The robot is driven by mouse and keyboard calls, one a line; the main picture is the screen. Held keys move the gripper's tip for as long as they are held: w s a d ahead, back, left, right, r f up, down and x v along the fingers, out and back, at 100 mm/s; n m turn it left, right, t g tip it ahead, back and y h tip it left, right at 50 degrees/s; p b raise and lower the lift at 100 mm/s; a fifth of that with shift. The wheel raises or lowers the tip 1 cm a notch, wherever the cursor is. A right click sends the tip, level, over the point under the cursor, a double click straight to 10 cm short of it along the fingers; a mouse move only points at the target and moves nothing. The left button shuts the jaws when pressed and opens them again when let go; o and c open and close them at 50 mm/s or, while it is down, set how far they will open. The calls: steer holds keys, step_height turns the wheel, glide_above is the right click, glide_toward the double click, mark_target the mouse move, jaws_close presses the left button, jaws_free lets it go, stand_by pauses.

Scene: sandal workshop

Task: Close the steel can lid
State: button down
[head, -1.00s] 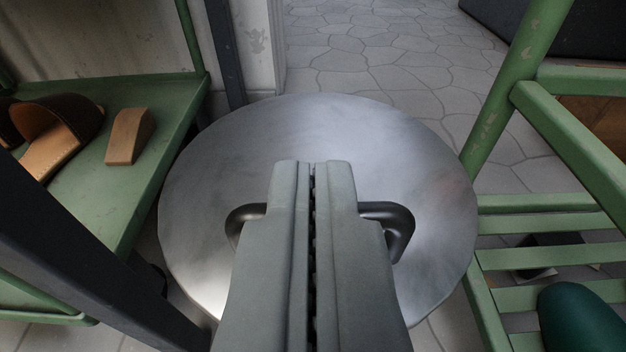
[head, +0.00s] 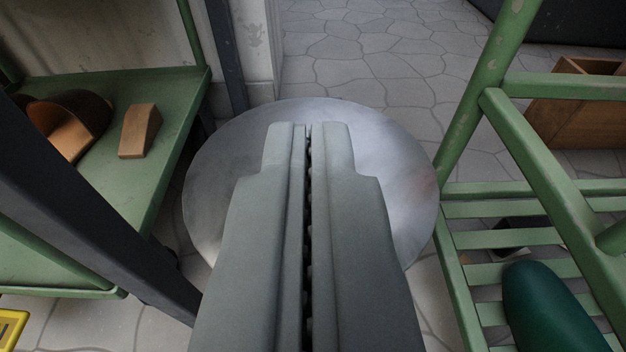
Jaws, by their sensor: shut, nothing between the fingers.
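The round steel can lid (head: 400,190) lies in the middle of the head view, seen from above as a smooth grey disc. My gripper (head: 309,126) is shut and empty, with its two fingers side by side in front of the lid. The fingers cover the lid's middle and near part, so the handle is hidden. The can body below the lid is not visible. I cannot tell whether the fingertips touch the lid.
A green shelf (head: 165,180) at left holds a brown leather piece (head: 85,118) and a wooden block (head: 139,131). A dark post (head: 90,215) crosses the lower left. A green slatted rack (head: 500,210) with a dark green object (head: 548,308) stands at right. Stone floor (head: 370,60) is clear beyond.

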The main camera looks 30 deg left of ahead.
steer(key=s+d+f, duration=0.4)
steer(key=s+f, duration=0.1)
steer(key=s, duration=0.2)
steer(key=w+d+r+t+h, duration=0.15)
steer(key=w+r, duration=0.25)
steer(key=r, duration=0.9)
steer(key=w+d+r+h, duration=0.15)
steer(key=w+r, duration=0.25)
steer(key=r, duration=0.8)
steer(key=s+d+r+m+t+h, duration=0.1)
steer(key=s+d+r, duration=0.1)
steer(key=r, duration=1.1)
steer(key=s+d+r+m+t+h, duration=0.1)
steer(key=s+d+r+h, duration=0.1)
steer(key=r, duration=1.1)
steer(key=s+d+r+m+h, duration=0.1)
steer(key=s+r, duration=0.8)
steer(key=r, duration=0.2)
steer(key=s+d+r+m+h, duration=0.1)
steer(key=s+d+r, duration=0.1)
steer(key=s+r, duration=0.75)
steer(key=s+r+m, duration=0.1)
steer(key=s+r, duration=0.4)
steer(key=s, duration=0.5)
steer(key=s+r+m, duration=0.1)
steer(key=s+r, duration=0.4)
steer(key=s, duration=0.5)
steer(key=shift+s+d+r+m+t+h, duration=0.2)
steer(key=shift+s+d+m+t+h, duration=0.1)
steer(key=shift+s+t+h, duration=0.15)
